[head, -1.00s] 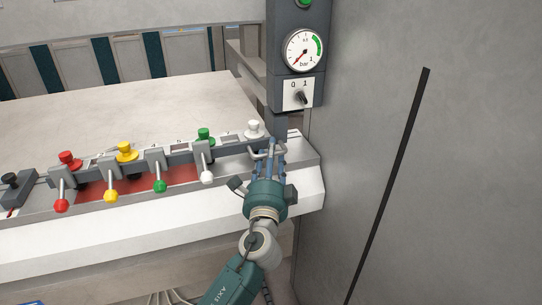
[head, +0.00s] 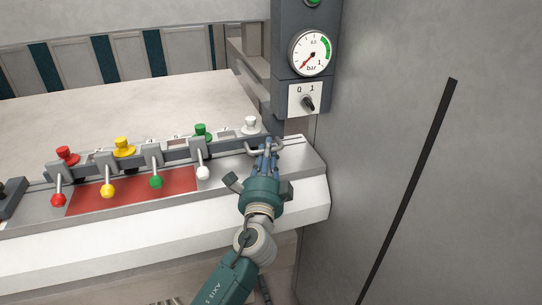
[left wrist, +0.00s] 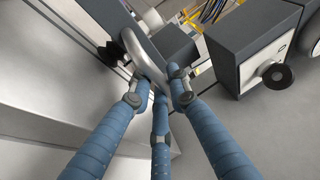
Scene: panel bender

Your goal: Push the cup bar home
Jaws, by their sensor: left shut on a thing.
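The dark grey cup bar (head: 180,153) lies across the bench top, slightly angled in the head view. It carries red, yellow, green and white cups and several levers with ball knobs. A bent metal handle (head: 251,153) sits at its right end. My left gripper (head: 266,146) is at that handle, its blue fingers shut on it. The left wrist view shows the curved metal handle (left wrist: 140,52) between the fingertips. My right gripper is not in view.
A red patch (head: 130,195) lies on the bench before the bar. A post with a pressure gauge (head: 311,53) and a 0/1 switch (head: 308,102) stands behind the bar's right end. A grey cabinet wall (head: 440,190) closes off the right side.

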